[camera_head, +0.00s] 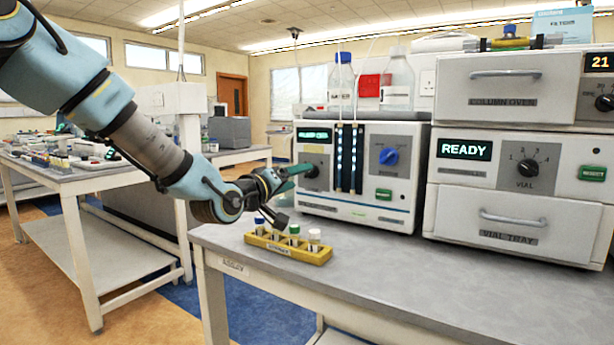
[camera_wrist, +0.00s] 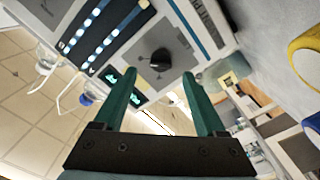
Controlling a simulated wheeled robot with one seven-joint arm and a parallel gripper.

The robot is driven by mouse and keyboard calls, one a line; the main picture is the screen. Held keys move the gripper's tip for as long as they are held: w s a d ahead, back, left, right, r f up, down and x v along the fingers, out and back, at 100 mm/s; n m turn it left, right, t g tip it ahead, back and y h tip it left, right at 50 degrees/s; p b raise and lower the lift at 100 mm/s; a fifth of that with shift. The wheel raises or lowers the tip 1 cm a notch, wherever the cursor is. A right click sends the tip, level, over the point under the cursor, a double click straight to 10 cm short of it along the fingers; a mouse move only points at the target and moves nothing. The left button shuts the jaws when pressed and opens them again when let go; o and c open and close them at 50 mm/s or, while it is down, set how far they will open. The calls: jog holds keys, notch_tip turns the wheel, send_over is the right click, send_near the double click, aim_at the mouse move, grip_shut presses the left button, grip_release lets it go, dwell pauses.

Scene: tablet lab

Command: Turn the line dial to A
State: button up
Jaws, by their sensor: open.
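A white instrument (camera_head: 355,210) with a green display and two lit columns stands on the bench. A black dial (camera_head: 311,170) is on its left front and a blue dial (camera_head: 389,156) on its right; I cannot read which is the line dial. My gripper (camera_head: 298,172) is at the black dial and partly hides its surroundings. In the wrist view my gripper (camera_wrist: 158,76) has its two green fingers spread wide, with the black dial (camera_wrist: 160,60) just beyond and between the tips. Contact is not visible. The dial's letters are too small to read.
A yellow rack (camera_head: 318,257) with several vials sits on the bench below my gripper. To the right is an instrument reading READY, with a VIAL dial (camera_head: 528,168) and a vial tray drawer. Bottles (camera_head: 397,80) stand on top of the white instrument. The front bench (camera_head: 400,270) is clear.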

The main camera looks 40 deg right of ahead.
aim_at(308, 173)
jog(key=shift+x, duration=2.35)
jog(key=shift+w, duration=0.1)
grip_shut()
